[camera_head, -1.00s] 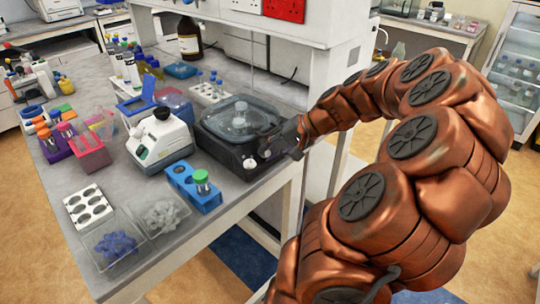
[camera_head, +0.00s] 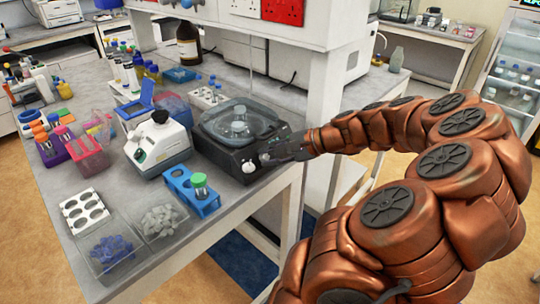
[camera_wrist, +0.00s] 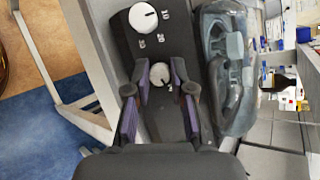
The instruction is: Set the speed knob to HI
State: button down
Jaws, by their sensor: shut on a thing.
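The shaker (camera_head: 228,150) has a black base and a clear-lidded top, and stands at the table's right edge. Two white knobs sit on its front. The one nearer the left in the head view (camera_head: 249,167) shows in the wrist view (camera_wrist: 143,17) with numbers such as 10, 20 and 30 around it. The other knob, seemingly the speed knob (camera_wrist: 160,73), lies between the fingers of my gripper (camera_wrist: 161,77), which is shut on it. Its lettering is mostly hidden by the fingers, so its setting cannot be read. My gripper (camera_head: 272,158) reaches it from the right.
A white instrument (camera_head: 158,142) stands left of the shaker. A blue tube rack (camera_head: 192,193) with a green-capped tube is in front. A white holed rack (camera_head: 84,211) and clear trays are at the front left. The floor right of the table is open.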

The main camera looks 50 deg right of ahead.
dwell(0.4)
jog(key=c, duration=1)
grip_release()
jog(key=v, duration=1.2)
jog(key=shift+f, duration=0.1)
